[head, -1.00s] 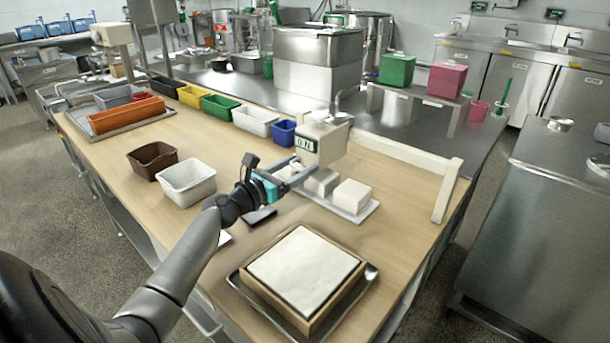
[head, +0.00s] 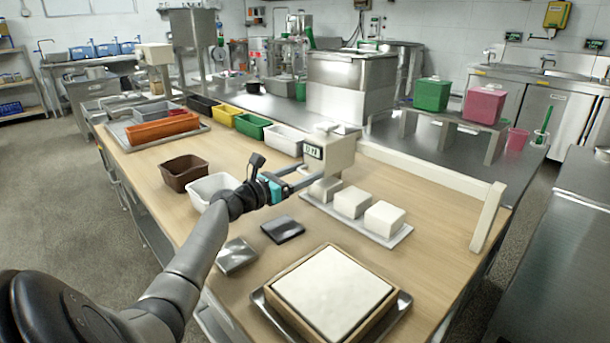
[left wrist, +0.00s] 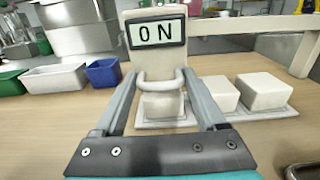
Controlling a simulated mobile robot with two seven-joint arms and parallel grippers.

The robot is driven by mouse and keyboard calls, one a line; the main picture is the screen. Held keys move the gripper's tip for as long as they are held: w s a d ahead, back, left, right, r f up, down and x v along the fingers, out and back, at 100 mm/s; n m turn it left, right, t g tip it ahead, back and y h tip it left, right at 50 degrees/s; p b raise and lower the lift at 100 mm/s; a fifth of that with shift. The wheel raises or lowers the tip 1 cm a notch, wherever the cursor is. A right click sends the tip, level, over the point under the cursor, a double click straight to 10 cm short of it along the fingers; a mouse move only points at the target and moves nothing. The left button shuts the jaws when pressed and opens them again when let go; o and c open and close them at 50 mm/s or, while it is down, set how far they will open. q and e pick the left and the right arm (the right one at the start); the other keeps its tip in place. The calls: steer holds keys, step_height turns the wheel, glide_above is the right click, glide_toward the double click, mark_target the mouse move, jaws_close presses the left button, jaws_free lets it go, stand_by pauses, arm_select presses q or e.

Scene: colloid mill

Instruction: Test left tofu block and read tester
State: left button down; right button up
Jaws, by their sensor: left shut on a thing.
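My left gripper (head: 305,180) is shut on the cream-coloured tester (head: 340,155), its fingers at the grip under the tester's body. In the left wrist view the tester (left wrist: 133,55) stands upright and its display (left wrist: 156,34) reads "0 N". The left tofu block (head: 325,190) is directly below the tester, partly hidden by it and the fingers; I cannot tell whether they touch. The middle block (head: 352,203) and right block (head: 385,218) sit beside it on a light tray (head: 396,240). My right gripper is not in view.
A framed tofu slab (head: 333,290) lies in a metal tray at the front. A dark flat pad (head: 282,229) and a metal piece (head: 236,257) lie near my arm. Brown (head: 187,172) and white (head: 212,186) bins stand left. A cream rail (head: 430,173) runs behind the blocks.

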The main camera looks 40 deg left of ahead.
arm_select(q)
steer(key=shift+a+r, duration=0.1)
steer(key=shift+c, duration=1.3)
jaws_free()
steer(key=shift+s, duration=0.15)
steer(key=s+a+p, duration=0.1)
steer(key=s+p, duration=0.3)
steer(key=s, duration=1)
steer(key=shift+s+a, duration=0.15)
steer(key=shift+s, duration=0.25)
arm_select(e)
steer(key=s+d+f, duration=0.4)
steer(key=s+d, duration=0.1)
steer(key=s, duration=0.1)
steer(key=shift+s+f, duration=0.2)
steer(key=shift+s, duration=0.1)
